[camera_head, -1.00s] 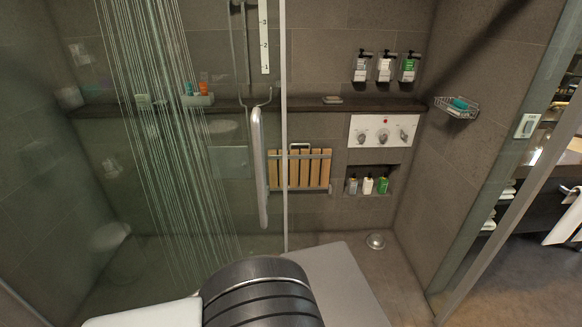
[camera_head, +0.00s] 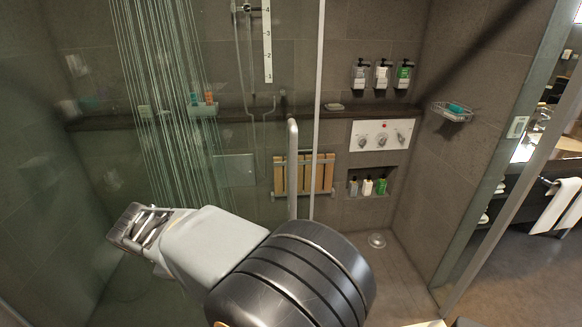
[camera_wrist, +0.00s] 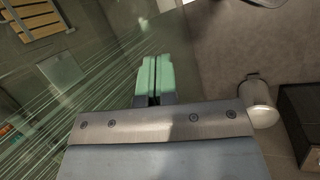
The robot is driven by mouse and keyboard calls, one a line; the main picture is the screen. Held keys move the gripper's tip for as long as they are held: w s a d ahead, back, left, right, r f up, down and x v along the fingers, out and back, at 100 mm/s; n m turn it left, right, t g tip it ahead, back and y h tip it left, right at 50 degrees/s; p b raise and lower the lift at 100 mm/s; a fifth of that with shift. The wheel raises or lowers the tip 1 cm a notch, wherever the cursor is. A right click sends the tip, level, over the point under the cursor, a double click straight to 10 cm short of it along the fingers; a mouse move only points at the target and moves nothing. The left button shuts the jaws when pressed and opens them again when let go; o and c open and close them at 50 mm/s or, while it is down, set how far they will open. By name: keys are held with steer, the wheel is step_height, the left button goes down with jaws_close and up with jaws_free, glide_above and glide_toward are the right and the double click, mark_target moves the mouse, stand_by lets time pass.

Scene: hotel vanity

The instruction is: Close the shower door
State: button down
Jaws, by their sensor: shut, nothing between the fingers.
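The shower door is a clear glass panel with a pale vertical free edge (camera_head: 318,110) in the head view. Its upright metal handle (camera_head: 292,165) stands just left of that edge. To the right of the edge is an open gap as far as the door frame (camera_head: 515,185). My gripper (camera_head: 140,228) is left of the handle, across the glass area, and points left. The arm covers the handle's lower end. In the wrist view my gripper (camera_wrist: 153,80) shows its fingers together and empty. I cannot tell whether they touch the glass.
Through the glass and gap I see a wooden slatted seat (camera_head: 304,174), a control panel (camera_head: 381,135), dispensers (camera_head: 382,74) and a wire soap basket (camera_head: 452,111). At right are a vanity and hanging towels (camera_head: 556,203). A white cylindrical container (camera_wrist: 256,100) shows in the wrist view.

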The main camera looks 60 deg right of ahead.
mark_target(282, 172)
steer(key=w+d+r+n+g+h+p, duration=0.25)
steer(key=d+r+g+h, duration=0.2)
steer(key=d, duration=0.45)
steer(key=w+d+r+n+g+h+p, duration=0.1)
steer(key=w+d+r+n+g+h, duration=0.2)
steer(key=d+r+g, duration=0.45)
steer(key=shift+m+t+h, duration=0.25)
steer(key=shift+t+h, duration=0.1)
steer(key=shift+t, duration=0.35)
steer(key=shift+f+p+x, duration=0.3)
steer(key=shift+p+x, duration=0.3)
steer(key=shift+x, duration=1.9)
steer(key=shift+f+p+x, duration=0.3)
steer(key=shift+p+x, duration=0.25)
steer(key=shift+x, duration=2)
steer(key=shift+f+p+x, duration=0.35)
steer(key=shift+p+x, duration=0.25)
steer(key=shift+x, duration=1.9)
steer(key=shift+w+d, duration=0.1)
steer(key=shift+d, duration=0.05)
